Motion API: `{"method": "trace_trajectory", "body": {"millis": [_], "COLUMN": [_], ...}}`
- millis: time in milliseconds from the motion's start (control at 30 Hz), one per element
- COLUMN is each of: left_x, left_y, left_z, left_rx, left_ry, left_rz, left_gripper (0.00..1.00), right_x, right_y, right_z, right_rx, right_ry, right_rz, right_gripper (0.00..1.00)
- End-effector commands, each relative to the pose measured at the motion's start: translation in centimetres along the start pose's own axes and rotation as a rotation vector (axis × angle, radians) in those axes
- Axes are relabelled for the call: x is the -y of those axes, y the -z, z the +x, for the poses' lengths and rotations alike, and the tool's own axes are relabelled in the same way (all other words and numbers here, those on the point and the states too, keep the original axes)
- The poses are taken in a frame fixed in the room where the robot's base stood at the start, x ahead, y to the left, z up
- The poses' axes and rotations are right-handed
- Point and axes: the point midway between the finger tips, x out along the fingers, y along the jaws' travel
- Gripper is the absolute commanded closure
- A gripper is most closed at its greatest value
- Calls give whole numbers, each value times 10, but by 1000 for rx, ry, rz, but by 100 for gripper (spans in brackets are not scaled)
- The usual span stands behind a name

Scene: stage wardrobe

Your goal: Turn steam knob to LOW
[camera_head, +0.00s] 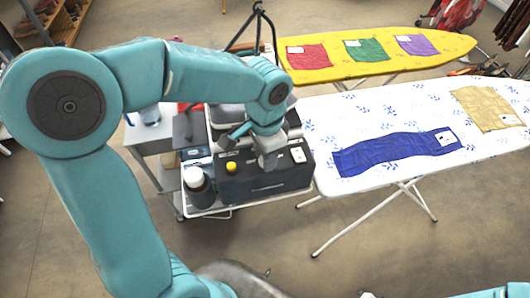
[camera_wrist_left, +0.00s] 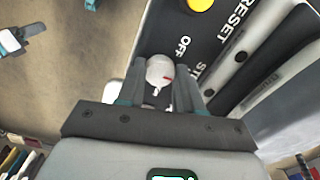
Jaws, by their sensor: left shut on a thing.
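No LOW label is readable. In the head view my left gripper (camera_head: 268,160) is at the top of the dark steam box (camera_head: 262,185) and hides the knob. A teal and grey part at the left wrist view's upper left may be my right gripper; its jaws are unclear.
A yellow button (camera_head: 231,167) marked RESET is close to the knob. A dark bottle with a white cap (camera_head: 194,178) stands left of the box on the cart. A white ironing board (camera_head: 310,170) with blue cloth (camera_head: 390,153) is at the right; a yellow board (camera_head: 420,50) is behind.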

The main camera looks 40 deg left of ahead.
Motion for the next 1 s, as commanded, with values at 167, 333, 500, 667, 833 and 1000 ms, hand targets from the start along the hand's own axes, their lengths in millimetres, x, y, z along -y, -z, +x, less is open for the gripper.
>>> {"method": "trace_trajectory", "body": {"millis": [167, 333, 500, 667, 833, 1000], "left_x": [1, 1, 1, 0, 0, 0], "left_y": [2, 2, 2, 2, 1, 1], "left_z": [-1, -1, -1, -1, -1, -2], "left_rx": [-10, -10, -10, -9, -6, -5], "left_ry": [3, 3, 3, 2, 1, 1], "left_rz": [30, 38, 37, 37, 37, 37], "left_gripper": [95, 95, 95, 45, 39, 39], "right_x": [0, 0, 0, 0, 0, 0], "right_y": [0, 0, 0, 0, 0, 0], "right_z": [0, 0, 0, 0, 0, 0], "right_rx": [0, 0, 0, 0, 0, 0], "right_ry": [0, 0, 0, 0, 0, 0], "right_rz": [0, 0, 0, 0, 0, 0], "right_gripper": [100, 100, 100, 100, 100, 100]}}
